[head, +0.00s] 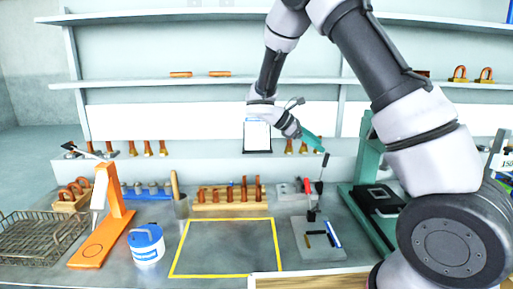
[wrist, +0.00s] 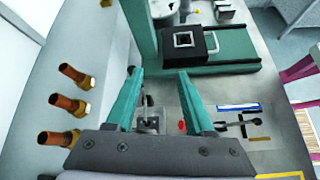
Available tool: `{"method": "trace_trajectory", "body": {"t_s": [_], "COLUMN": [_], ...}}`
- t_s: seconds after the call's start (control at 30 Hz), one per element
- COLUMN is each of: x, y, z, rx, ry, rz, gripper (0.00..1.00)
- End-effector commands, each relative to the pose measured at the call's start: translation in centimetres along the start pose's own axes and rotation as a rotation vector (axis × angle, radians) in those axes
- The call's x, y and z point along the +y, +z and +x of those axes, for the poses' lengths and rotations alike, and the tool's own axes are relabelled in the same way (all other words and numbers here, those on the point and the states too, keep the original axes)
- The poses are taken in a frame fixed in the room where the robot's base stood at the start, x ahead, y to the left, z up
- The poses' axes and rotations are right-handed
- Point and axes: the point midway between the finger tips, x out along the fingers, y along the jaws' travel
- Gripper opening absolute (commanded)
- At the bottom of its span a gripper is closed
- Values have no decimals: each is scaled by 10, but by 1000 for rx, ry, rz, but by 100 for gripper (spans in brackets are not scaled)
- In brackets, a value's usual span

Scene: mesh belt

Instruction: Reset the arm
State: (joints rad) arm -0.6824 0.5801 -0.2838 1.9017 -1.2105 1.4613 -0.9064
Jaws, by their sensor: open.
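My gripper (head: 314,140) hangs in the air above the back right part of the bench, in front of the back wall. Its teal fingers point down and to the right in the head view. In the wrist view its two fingers (wrist: 160,74) stand apart with nothing held between them. My arm comes in from the right side and bends over the bench. It hides part of the shelves and the right side of the bench.
A green stand (head: 362,160) with a black block (head: 378,199) is close on the right. A grey plate (head: 318,243) with small tools lies below. An orange stand (head: 103,225), white-blue tub (head: 146,243) and wire basket (head: 38,240) are left. The yellow-outlined area (head: 226,250) is clear.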

Motion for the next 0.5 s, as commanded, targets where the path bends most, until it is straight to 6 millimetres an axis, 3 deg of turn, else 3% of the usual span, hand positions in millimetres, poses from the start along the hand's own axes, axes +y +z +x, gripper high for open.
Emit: {"method": "trace_trajectory", "body": {"t_s": [0.1, 0.5], "x": [-18, -81], "y": [33, 114], "z": [-1, -24], "rx": [133, 519], "ry": [-91, -368], "rz": [165, 717], "gripper": [53, 53]}}
